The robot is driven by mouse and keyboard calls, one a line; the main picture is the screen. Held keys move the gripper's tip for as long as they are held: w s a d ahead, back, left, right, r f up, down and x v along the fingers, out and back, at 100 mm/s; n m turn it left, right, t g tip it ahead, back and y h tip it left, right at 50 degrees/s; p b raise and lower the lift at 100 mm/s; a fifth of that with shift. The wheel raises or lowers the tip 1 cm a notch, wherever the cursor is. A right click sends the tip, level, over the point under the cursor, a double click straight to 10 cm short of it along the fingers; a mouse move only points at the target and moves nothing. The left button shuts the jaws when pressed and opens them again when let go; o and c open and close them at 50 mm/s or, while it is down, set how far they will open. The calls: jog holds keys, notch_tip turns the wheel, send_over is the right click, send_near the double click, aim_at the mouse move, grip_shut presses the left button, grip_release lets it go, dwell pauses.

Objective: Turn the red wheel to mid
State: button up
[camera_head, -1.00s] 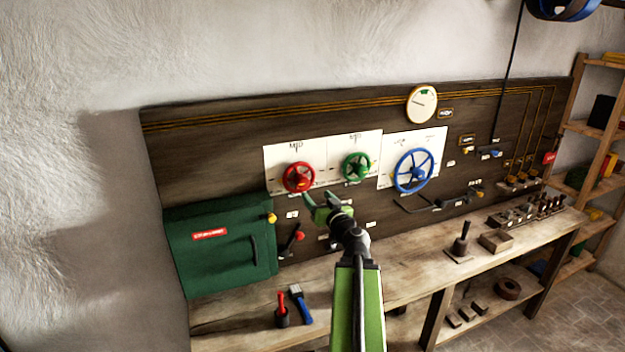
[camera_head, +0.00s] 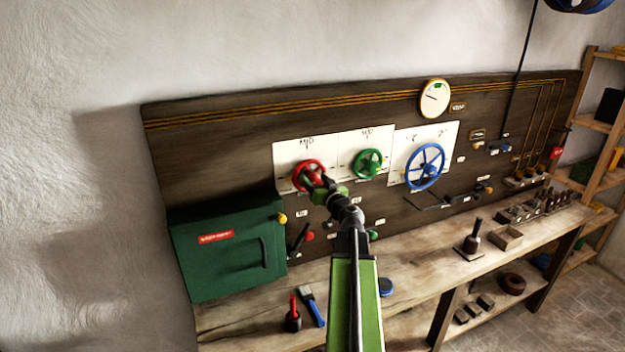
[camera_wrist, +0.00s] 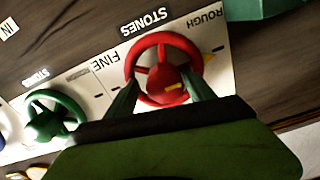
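The red wheel (camera_head: 308,174) is mounted on a white card (camera_head: 288,152) marked MID at the top, on the dark wall panel. My gripper (camera_head: 325,186) is in front of it and hides its lower right part. In the wrist view, which is turned over, the red wheel (camera_wrist: 163,42) fills the upper middle, with ROUGH and FINE on the card. My gripper's (camera_wrist: 161,84) two green fingers stand apart on either side of the hub. I cannot tell whether they touch the wheel.
A green wheel (camera_head: 368,163) and a larger blue wheel (camera_head: 425,146) are to the right. A green cabinet (camera_head: 225,250) juts out at lower left. Below is a workbench (camera_head: 410,282) with a brush (camera_head: 312,306) and other tools. A round gauge (camera_head: 434,97) hangs above.

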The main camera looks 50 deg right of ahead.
jog(key=shift+w+a, duration=0.1)
jog(key=shift+a, duration=0.15)
jog(key=c, duration=1.2)
jog(key=shift+w+d+r, duration=0.1)
jog(key=shift+d+r, duration=0.05)
jog(key=shift+d, duration=0.05)
jog(key=shift+a, duration=0.15)
jog(key=shift+f+m, duration=0.25)
jog(key=shift+m, duration=0.25)
jog(key=m, duration=0.4)
jog(key=shift+m, duration=0.4)
jog(key=m, duration=0.4)
jog(key=shift+m, duration=0.3)
jog(key=m, duration=0.3)
jog(key=shift+m, duration=0.3)
jog(key=shift+m+b, duration=0.3)
jog(key=shift+m, duration=1.6)
